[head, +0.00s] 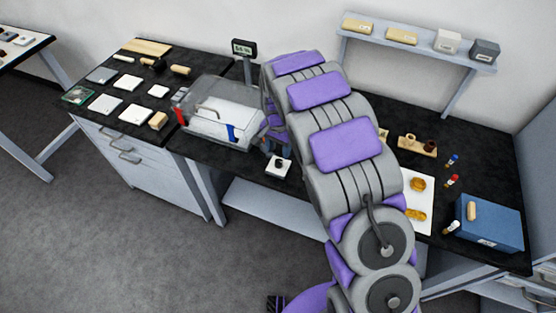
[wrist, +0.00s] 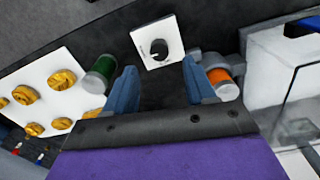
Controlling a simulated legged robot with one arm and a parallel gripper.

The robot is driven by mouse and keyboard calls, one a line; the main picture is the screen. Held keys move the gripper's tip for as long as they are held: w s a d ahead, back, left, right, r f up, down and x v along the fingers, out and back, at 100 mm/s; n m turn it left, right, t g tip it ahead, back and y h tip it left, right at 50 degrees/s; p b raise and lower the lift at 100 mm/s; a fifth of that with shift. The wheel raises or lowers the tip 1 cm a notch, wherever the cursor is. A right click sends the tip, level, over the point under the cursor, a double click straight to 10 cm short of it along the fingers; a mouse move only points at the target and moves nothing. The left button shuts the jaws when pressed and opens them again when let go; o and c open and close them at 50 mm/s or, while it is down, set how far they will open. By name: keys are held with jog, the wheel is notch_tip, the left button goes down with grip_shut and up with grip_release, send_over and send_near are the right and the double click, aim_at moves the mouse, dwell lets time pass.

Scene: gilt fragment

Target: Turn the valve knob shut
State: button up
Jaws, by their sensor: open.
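The valve knob (wrist: 160,48) is a round black dial on a square white plate with dark markings (wrist: 147,36), seen ahead of my gripper in the wrist view. In the head view a small white plate with a dark knob (head: 279,166) lies on the black bench left of my arm. My gripper (wrist: 160,78) is open, its two blue fingers apart with nothing between them. The knob lies beyond the fingertips, roughly centred between them, and no contact shows. In the head view my arm mostly hides the gripper.
A green cylinder (wrist: 99,75) is close to the left finger and an orange cylinder (wrist: 219,77) close to the right one. A white board with gold pieces (wrist: 77,57) lies left. A clear-walled machine (head: 222,110) stands left of my arm; a blue box (head: 490,222) is right.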

aim_at(278, 161)
notch_tip(278, 161, down, 6)
jog(key=shift+f+b, duration=0.1)
jog(key=shift+b, duration=0.3)
grip_shut()
dwell(0.4)
